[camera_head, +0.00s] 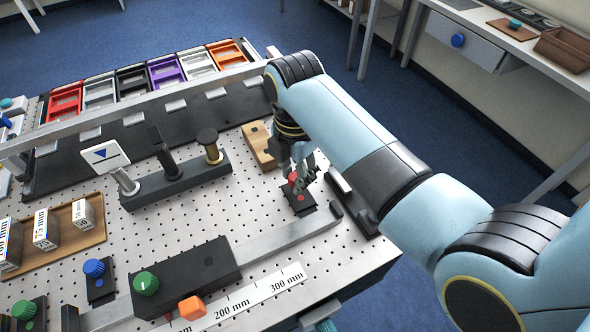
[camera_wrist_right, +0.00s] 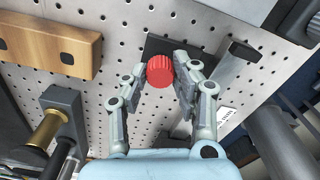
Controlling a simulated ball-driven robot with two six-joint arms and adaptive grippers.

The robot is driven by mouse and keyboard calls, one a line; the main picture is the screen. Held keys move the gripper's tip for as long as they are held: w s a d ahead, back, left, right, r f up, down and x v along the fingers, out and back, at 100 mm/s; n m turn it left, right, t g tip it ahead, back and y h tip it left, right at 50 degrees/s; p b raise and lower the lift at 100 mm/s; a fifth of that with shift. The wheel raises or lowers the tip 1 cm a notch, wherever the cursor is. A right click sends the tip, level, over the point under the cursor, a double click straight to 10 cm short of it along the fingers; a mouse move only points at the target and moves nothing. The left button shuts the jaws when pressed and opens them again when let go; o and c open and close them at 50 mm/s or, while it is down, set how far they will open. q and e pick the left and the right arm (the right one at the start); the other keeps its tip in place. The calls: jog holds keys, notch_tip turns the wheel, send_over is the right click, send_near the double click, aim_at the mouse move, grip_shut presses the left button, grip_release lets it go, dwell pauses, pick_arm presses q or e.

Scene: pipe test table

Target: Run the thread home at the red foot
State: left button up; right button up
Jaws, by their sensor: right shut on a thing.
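The red foot has a ribbed red knob, seen in the right wrist view (camera_wrist_right: 160,71) between my fingertips, on a dark base plate (camera_wrist_right: 158,45) on the perforated table. In the head view the red knob (camera_head: 293,178) shows partly behind my right gripper (camera_head: 297,181), which reaches down from above. My right gripper, also in the wrist view (camera_wrist_right: 160,76), is shut on the red knob, one finger on each side. The thread under the knob is hidden. My left gripper is not in view.
A blue knob (camera_head: 94,268) and a green knob (camera_head: 146,283) stand at the front left. A metal rail (camera_head: 290,240) runs close in front of the red foot. A wooden block (camera_head: 259,146) lies behind it. A dark stand with posts (camera_head: 175,182) is to the left.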

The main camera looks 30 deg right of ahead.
jog(key=shift+f, duration=0.75)
dwell(1.3)
jog(key=m, duration=0.5)
jog(key=shift+m, duration=0.3)
jog(key=m, duration=0.4)
jog(key=shift+m, duration=0.4)
jog(key=m, duration=0.5)
